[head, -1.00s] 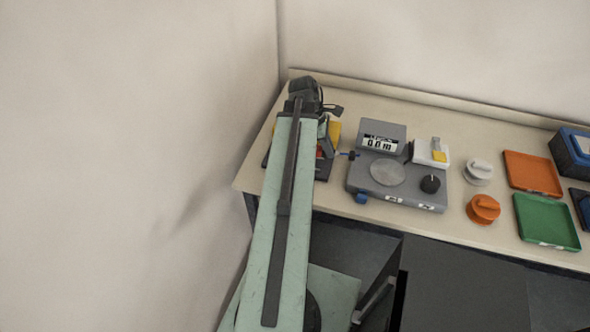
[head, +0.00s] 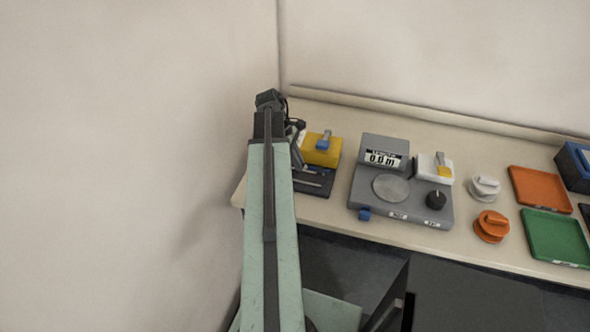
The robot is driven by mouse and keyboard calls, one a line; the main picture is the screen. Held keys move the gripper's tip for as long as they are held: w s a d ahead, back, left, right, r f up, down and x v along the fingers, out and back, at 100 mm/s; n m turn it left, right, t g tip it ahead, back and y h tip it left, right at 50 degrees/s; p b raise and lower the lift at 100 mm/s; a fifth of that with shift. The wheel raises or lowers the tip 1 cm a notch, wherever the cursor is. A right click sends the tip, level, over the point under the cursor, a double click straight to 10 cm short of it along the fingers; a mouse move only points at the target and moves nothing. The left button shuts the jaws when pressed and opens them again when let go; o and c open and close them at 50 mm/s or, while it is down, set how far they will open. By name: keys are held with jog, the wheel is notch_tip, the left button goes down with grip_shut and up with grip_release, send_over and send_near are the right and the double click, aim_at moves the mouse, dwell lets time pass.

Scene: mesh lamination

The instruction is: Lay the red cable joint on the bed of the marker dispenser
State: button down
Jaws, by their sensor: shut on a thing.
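My gripper (head: 297,131) is at the far left end of the bench, mostly hidden behind my own arm. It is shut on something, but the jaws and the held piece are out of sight. No red cable joint shows clearly now. Slim grey parts lie on the front of that base, partly covered by my arm.
A grey device with a display (head: 385,150) and round plate stands right of it. The wall is close on the left.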

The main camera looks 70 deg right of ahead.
aim_at(295, 175)
jog(key=shift+w, duration=0.4)
jog(key=f+b, duration=0.4)
jog(key=shift+w, duration=0.25)
jog(key=shift+r, duration=0.2)
jog(key=shift+f, duration=0.2)
jog(key=c, duration=1.8)
grip_release()
jog(key=shift+r, duration=0.1)
jog(key=p+v, duration=1.1)
jog(key=v, duration=0.1)
jog(key=shift+s+d+r+p, duration=0.1)
jog(key=shift+r+p, duration=0.2)
jog(key=shift+p, duration=0.05)
jog(key=shift+f, duration=0.15)
